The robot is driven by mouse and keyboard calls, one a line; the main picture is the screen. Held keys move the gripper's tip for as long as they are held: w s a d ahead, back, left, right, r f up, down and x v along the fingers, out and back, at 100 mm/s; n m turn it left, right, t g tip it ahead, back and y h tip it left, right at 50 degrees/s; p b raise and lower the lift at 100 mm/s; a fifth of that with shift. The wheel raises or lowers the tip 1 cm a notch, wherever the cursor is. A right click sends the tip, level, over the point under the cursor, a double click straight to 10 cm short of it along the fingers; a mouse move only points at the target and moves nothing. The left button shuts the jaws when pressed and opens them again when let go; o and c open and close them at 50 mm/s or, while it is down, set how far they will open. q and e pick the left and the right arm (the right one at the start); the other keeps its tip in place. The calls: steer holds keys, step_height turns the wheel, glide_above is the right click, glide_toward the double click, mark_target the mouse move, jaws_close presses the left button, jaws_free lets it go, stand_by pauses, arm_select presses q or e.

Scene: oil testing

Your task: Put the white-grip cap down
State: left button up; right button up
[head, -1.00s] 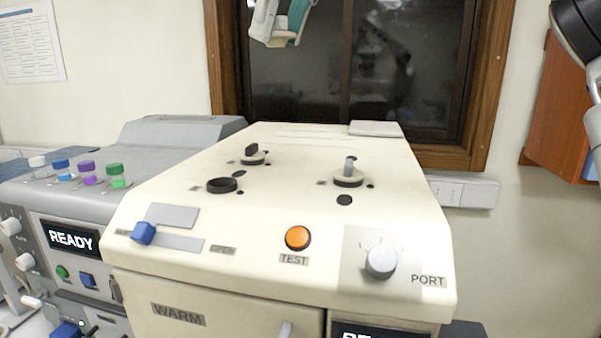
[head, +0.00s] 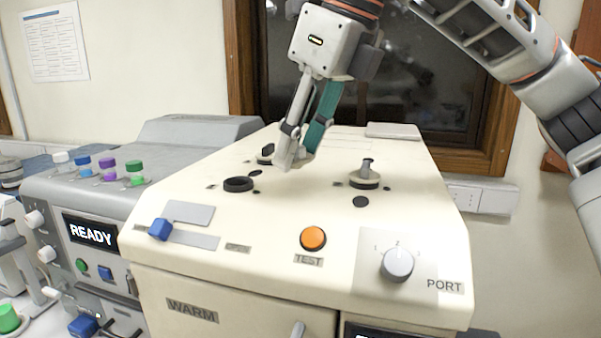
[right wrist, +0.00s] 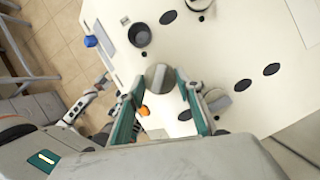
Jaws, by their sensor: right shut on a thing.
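My right gripper (head: 296,160) is shut and points down over the cream machine's top, between the open black ring port and the light-grip cap. In the right wrist view its teal-sided fingers (right wrist: 158,82) close on a round grey piece (right wrist: 158,76), the white-grip cap; the fingers hide its grip. In the head view the fingers hide it. The open black ring port (head: 238,184) is empty, left of the gripper; it also shows in the wrist view (right wrist: 140,35). What looks like my left arm shows small in the wrist view; its gripper (right wrist: 102,82) is unclear.
A cap with a light upright grip (head: 366,179) sits right of the gripper. A black-grip cap (head: 266,152) sits behind the ring port. An orange TEST button (head: 313,238), a PORT knob (head: 397,264) and a blue slider (head: 160,229) line the front. A grey machine (head: 190,134) stands left.

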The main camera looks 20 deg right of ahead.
mark_target(306, 158)
steer(key=shift+f, duration=2.05)
steer(key=shift+f, duration=0.15)
steer(key=o, duration=0.8)
steer(key=shift+r, duration=0.4)
steer(key=v, duration=1.1)
steer(key=shift+s+r, duration=0.15)
steer(key=shift+r, duration=0.05)
steer(key=shift+d, duration=0.15)
